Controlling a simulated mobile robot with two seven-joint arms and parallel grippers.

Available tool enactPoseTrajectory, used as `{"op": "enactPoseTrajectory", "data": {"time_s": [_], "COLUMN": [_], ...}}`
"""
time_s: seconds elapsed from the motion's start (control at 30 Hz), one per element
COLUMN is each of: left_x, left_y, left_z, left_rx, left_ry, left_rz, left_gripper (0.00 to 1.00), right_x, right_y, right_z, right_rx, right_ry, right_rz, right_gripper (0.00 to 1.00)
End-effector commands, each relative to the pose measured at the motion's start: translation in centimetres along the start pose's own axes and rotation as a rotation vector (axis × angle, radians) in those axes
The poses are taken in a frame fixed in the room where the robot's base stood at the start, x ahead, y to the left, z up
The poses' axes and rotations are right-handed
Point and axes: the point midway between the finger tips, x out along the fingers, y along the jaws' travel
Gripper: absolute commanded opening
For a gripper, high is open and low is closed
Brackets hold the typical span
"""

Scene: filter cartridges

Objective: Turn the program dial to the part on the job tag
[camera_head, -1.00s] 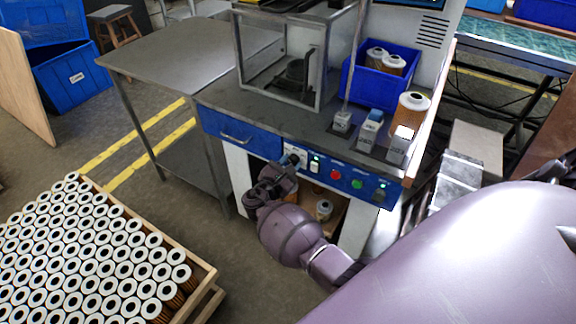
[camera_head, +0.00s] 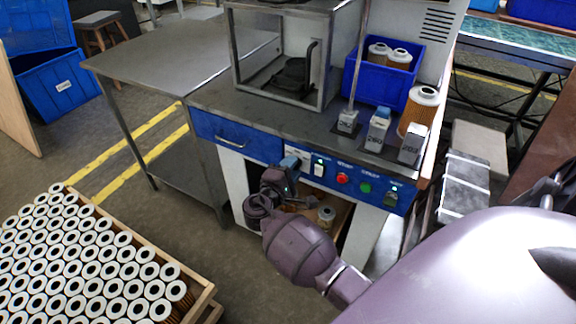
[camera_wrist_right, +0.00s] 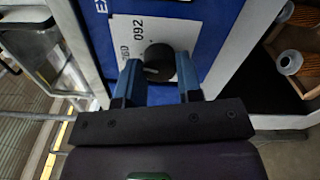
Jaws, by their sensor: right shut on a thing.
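The program dial (camera_wrist_right: 159,62) is a round black knob on a white plate (camera_wrist_right: 128,40) on the blue front panel, seen in the right wrist view. The plate reads "092" at its upper right, with another, partly hidden number to the left. My right gripper (camera_wrist_right: 158,72) is shut on the dial, one blue finger on each side. In the head view this gripper (camera_head: 290,166) is at the left end of the button row and hides the dial. I cannot pick out the job tag for certain. My left gripper is not in view.
Red (camera_head: 342,178) and green (camera_head: 365,187) buttons sit right of the dial. Numbered grey blocks (camera_head: 376,132) and a filter cartridge (camera_head: 420,108) stand on the bench, before a blue bin (camera_head: 352,75). A crate of cartridges (camera_head: 190,290) stands at lower left.

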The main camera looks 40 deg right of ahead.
Motion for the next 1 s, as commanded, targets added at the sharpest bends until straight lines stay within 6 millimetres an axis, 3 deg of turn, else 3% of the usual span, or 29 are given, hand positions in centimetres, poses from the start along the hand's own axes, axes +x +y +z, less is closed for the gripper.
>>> {"op": "enactPoseTrajectory", "data": {"time_s": [0.4, 1.0], "left_x": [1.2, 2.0], "left_y": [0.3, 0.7], "left_z": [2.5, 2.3], "left_rx": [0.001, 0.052], "left_ry": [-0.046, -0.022], "left_rz": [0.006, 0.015], "left_gripper": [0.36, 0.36], "right_x": [0.0, 0.0], "right_y": [-0.6, -0.2], "right_z": [0.0, 0.0], "right_rx": [0.389, 0.766], "right_ry": [-0.002, -0.002], "right_rz": [-0.003, -0.002], "right_gripper": [0.1, 0.1]}}
